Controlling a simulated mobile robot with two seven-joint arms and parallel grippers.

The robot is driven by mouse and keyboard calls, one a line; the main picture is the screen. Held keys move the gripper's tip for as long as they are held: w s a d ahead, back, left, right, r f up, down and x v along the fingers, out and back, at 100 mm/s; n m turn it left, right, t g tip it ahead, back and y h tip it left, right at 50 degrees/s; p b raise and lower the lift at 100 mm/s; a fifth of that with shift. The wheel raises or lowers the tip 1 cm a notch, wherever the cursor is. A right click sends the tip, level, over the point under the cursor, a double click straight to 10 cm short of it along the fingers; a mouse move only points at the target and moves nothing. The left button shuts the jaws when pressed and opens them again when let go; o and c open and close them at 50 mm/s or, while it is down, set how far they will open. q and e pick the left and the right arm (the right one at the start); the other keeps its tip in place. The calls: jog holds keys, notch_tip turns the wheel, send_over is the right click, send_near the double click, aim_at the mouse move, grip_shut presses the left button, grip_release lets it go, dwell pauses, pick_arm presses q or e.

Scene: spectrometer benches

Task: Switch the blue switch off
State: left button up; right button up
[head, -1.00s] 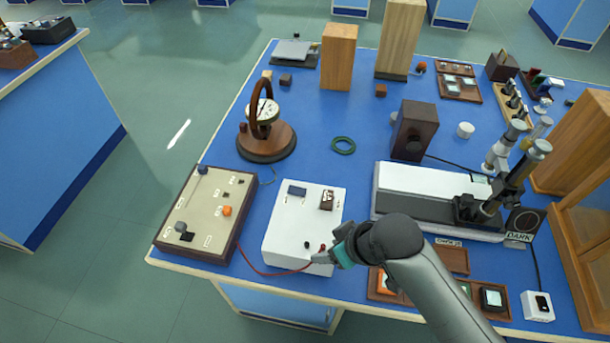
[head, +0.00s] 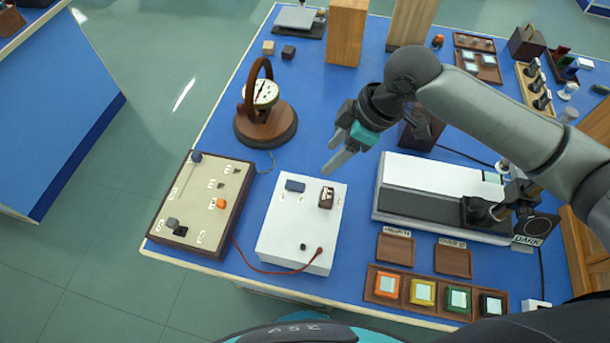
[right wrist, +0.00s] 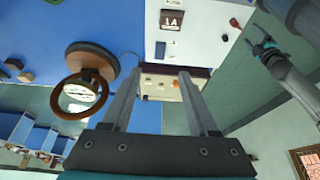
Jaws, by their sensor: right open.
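A blue rocker-like switch (head: 295,186) lies on top of the white box (head: 270,232); whether it is on or off cannot be told. It also shows in the right wrist view (right wrist: 160,49). My right gripper (head: 335,164) is open and empty, above and behind the white box's far edge, apart from the switch. In the right wrist view its two fingers (right wrist: 158,78) are spread, with the cream panel seen between them. A small gripper, seemingly my left (right wrist: 264,46), shows at the upper right there; its jaws are too small to judge.
The cream panel (head: 215,210) with knobs, including a dark blue one (head: 196,157), stands left of the white box. A red cable (head: 262,271) runs between them. A dial with a brown ring (head: 262,95) stands behind. A long white instrument (head: 430,190) stands right.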

aim_at(300, 187)
jog(key=b+x, duration=0.1)
jog(key=x, duration=1.3)
jog(key=shift+a+f+b, duration=0.15)
jog(key=shift+b, duration=0.25)
grip_shut()
